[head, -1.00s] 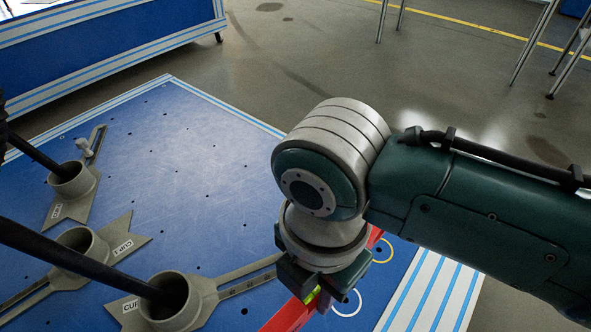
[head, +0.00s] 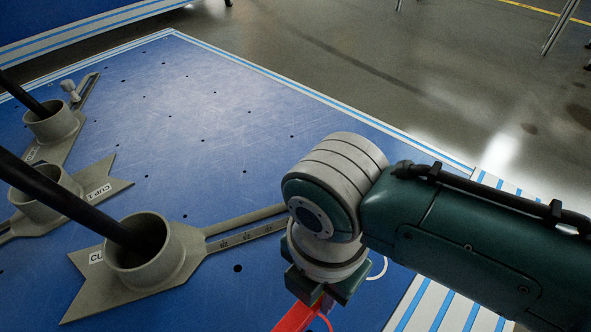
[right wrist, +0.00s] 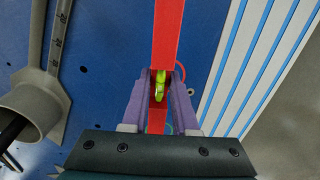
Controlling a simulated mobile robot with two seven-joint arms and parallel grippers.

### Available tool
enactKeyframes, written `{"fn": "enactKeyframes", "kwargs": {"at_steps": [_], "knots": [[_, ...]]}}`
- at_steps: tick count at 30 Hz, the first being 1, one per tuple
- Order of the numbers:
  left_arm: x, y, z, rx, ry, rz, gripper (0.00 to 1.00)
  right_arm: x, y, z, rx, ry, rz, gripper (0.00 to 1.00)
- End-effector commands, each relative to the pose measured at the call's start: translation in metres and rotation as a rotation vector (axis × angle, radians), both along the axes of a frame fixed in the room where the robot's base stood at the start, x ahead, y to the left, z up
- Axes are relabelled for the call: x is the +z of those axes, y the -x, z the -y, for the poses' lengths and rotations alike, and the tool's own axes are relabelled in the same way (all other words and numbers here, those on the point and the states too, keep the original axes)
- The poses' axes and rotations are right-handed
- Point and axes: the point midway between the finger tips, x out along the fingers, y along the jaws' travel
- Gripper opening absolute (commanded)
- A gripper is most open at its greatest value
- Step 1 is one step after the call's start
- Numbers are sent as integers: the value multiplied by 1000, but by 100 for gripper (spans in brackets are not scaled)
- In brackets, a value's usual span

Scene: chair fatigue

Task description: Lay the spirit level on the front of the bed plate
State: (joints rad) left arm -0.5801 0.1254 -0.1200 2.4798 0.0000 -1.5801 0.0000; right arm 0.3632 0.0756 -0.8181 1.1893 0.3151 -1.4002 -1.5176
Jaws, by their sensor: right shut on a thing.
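The red spirit level (head: 297,317) shows at the bottom of the head view, below my right gripper (head: 318,298). In the right wrist view the level (right wrist: 168,35) runs up the picture, with a yellow-green vial (right wrist: 159,87) between the fingers. My right gripper (right wrist: 160,95) is shut on the level. The blue bed plate (head: 225,110) lies beneath, with a striped white and blue edge (right wrist: 255,60). I cannot tell whether the level touches the plate. My left gripper is not in view.
Grey cups (head: 145,250) on slotted arms stand on the plate at left, with black rods in them. A slotted bar (head: 240,228) reaches toward my right gripper. The plate's middle and back are mostly clear. Grey floor (head: 400,70) lies beyond.

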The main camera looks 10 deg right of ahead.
Motion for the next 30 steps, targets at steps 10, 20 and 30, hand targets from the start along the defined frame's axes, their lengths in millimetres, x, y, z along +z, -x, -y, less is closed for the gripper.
{"fn": "enactKeyframes", "kwargs": {"at_steps": [10, 20, 30], "knots": [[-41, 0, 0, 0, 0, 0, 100, -45, 0, 0, -1, -1, -1, 0], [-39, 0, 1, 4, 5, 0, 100, -43, 0, 0, -1, -1, 1, 0], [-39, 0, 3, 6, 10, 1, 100, -45, 0, 0, -1, 0, 0, 57]]}}
